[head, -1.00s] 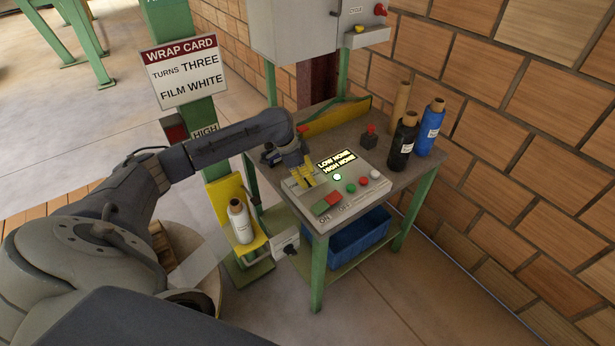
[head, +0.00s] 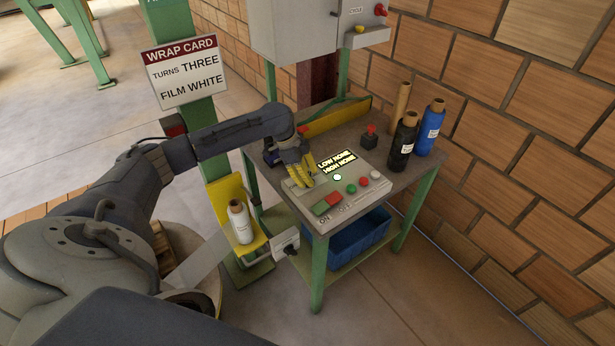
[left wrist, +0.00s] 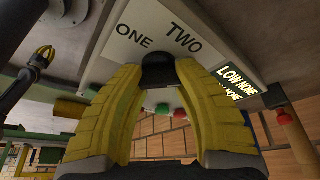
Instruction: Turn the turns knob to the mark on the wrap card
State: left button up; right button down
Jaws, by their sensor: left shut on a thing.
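The wrap card (head: 184,72) hangs on a green post in the head view and reads TURNS THREE, FILM WHITE. My left gripper (head: 305,181) is at the left part of the grey control panel (head: 343,211). In the left wrist view its yellow fingers (left wrist: 158,78) are shut on the dark turns knob (left wrist: 158,62). The labels ONE (left wrist: 130,34) and TWO (left wrist: 184,40) show beyond the knob; no THREE label is visible, and the knob's pointer is hidden. What looks like my right gripper (left wrist: 42,57) shows small at the left of the wrist view, too small to read.
A lit display (head: 337,162) reads LOW NONE, HIGH NONE. Several buttons sit right of the knob, the red-green switch (head: 327,204) closest. Black (head: 403,143) and blue (head: 431,128) rolls stand at the table's back right. A white roll (head: 240,221) stands on the yellow holder.

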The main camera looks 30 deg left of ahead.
pick_arm(q)
jog(key=shift+w+d+r, duration=0.15)
jog(key=shift+d+r, duration=0.1)
jog(key=shift+d, duration=0.05)
jog(key=o, duration=1.4)
jog(key=shift+a+f, duration=0.1)
jog(key=shift+f, duration=0.05)
jog(key=v, duration=1.2)
